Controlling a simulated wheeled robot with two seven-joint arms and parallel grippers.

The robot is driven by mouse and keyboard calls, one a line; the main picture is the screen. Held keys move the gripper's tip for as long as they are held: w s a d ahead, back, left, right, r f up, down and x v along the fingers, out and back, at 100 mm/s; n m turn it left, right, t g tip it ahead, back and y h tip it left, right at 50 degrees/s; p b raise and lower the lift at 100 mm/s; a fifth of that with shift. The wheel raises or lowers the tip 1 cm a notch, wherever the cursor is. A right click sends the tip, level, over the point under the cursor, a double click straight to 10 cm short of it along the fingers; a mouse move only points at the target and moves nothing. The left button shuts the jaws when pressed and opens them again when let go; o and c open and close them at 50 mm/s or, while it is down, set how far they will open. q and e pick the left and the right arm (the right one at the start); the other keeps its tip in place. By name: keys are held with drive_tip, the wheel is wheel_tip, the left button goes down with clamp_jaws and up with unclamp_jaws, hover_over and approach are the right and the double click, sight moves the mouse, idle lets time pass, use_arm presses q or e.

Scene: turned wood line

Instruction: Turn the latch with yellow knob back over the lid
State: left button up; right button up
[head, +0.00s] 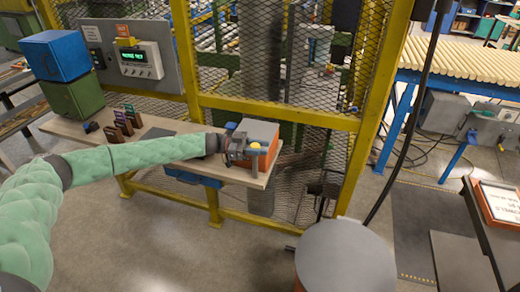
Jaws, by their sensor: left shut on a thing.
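An orange box with a grey lid (262,130) stands at the right end of the wooden bench. My left gripper (246,151) is at the box's near left side, by the lid's edge. It is shut on a small part there, which looks like the latch with yellow knob (255,146); the fingers hide most of it, so its exact angle cannot be told. A blue part (230,126) shows at the lid's left edge, just behind the gripper. My right gripper is out of view.
The wooden bench (190,165) carries several dark upright pieces (122,122) left of the box. A grey panel with a green display (135,60) and stacked blue and green boxes (58,55) stand at its left. A yellow-framed mesh fence (275,112) rises close behind.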

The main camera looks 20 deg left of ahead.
use_arm(q)
drive_tip(key=o, duration=0.9)
drive_tip(key=shift+o, duration=0.4)
drive_tip(key=shift+a+f, duration=0.1)
drive_tip(key=shift+a, duration=0.2)
drive_tip(key=shift+s+a+f+b, duration=0.1)
drive_tip(key=shift+a+f+b, duration=0.05)
drive_tip(key=shift+a+b, duration=0.75)
drive_tip(key=shift+s+a+r+b, duration=0.15)
drive_tip(key=shift+a+b, duration=0.4)
drive_tip(key=shift+a, duration=0.8)
drive_tip(key=shift+s+a+r+b, duration=0.1)
drive_tip(key=shift+a+b, duration=0.4)
drive_tip(key=shift+a, duration=0.85)
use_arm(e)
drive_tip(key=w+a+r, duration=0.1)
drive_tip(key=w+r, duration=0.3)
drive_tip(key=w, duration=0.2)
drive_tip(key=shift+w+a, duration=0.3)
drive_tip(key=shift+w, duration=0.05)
